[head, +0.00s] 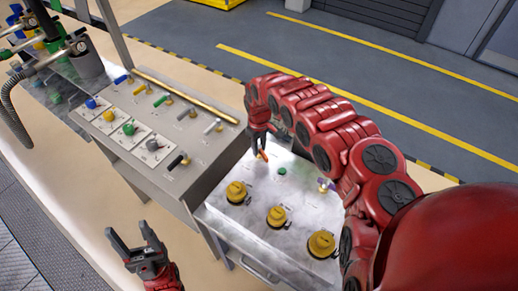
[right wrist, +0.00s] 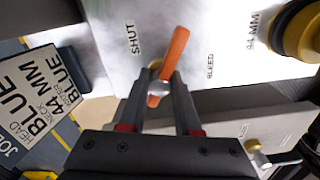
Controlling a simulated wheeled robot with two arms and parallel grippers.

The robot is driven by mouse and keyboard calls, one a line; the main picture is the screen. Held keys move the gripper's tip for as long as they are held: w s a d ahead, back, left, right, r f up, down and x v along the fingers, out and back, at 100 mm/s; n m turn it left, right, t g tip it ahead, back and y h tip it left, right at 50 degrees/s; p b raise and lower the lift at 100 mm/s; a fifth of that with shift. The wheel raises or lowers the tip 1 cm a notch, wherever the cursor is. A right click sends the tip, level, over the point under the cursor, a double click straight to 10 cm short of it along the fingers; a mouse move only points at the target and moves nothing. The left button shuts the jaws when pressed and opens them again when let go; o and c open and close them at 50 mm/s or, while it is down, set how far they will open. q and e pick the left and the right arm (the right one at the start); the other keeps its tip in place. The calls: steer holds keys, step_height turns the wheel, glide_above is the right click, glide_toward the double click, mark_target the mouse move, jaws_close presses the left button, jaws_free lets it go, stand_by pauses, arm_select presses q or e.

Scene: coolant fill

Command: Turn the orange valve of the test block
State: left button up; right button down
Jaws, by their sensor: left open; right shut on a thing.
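The orange valve (head: 262,155) is on the top of the metal test block (head: 300,205), near its far left edge. In the right wrist view its orange lever (right wrist: 175,50) points up and slightly right, between the printed words SHUT and BLEED. My right gripper (head: 265,138) reaches down onto the valve. In the right wrist view its fingers (right wrist: 158,92) are closed around the valve at the lower end of the lever, by a round metal boss. My left gripper (head: 137,245) is open and empty, low at the left, apart from the block.
Several yellow caps (head: 277,217), a green button (head: 282,171) and a purple-handled valve (head: 326,185) sit on the block. A panel with coloured knobs and levers (head: 150,125) stands to the left. A printed job card (right wrist: 40,95) shows at left in the right wrist view.

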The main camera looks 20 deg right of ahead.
steer(key=n+b, duration=0.1)
steer(key=n, duration=0.4)
steer(key=shift+n, duration=0.4)
stand_by(0.3)
steer(key=c, duration=0.6)
jaws_free()
steer(key=shift+r, duration=0.1)
step_height(320, 180, up, 17)
steer(key=b, duration=0.4)
steer(key=shift+r, duration=0.1)
